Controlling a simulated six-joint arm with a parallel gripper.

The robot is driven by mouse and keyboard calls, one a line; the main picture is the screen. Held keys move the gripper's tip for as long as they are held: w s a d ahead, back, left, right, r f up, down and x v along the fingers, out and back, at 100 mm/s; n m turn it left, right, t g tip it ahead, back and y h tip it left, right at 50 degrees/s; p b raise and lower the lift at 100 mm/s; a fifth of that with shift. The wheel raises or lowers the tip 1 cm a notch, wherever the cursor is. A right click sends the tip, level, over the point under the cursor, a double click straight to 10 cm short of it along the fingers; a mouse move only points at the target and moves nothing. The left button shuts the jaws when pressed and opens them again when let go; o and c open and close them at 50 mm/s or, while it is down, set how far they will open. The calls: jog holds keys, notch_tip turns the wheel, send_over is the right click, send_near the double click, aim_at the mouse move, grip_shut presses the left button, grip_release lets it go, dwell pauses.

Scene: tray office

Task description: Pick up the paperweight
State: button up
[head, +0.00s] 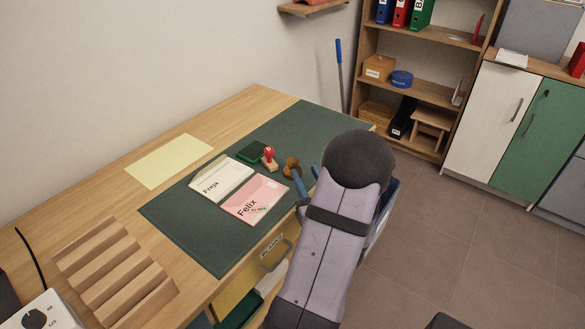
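I cannot pick out the paperweight for certain. A small brown rounded object (291,166) sits on the green desk mat (185,222), with a narrow blue part (303,185) running from it toward my arm. I cannot tell whether these are one thing. A red-handled stamp (269,157) and a green ink pad (252,151) stand just left of it. My arm's grey link and dark round joint cover the mat's right side and the desk's front edge. My gripper does not show; the arm seems to hide it.
A white "Freja" card (221,178) and a pink "Felix" card (255,199) lie on the mat. A yellow sheet (168,160) and a ridged wooden rack (115,275) lie to the left. An open drawer (268,252) juts out below the desk front. Shelves stand behind.

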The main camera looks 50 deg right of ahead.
aim_at(295, 164)
jog(key=shift+w+a+f+n+t, duration=0.25)
jog(key=shift+a+n+t, duration=0.05)
jog(key=shift+a, duration=0.15)
jog(key=shift+w+d+y, duration=0.15)
jog(key=shift+w+y, duration=0.15)
jog(key=shift+p+x, duration=0.3)
jog(key=shift+x, duration=2.8)
jog(key=shift+d, duration=0.1)
jog(key=shift+p+x, duration=0.35)
jog(key=shift+x, duration=2.2)
grip_shut()
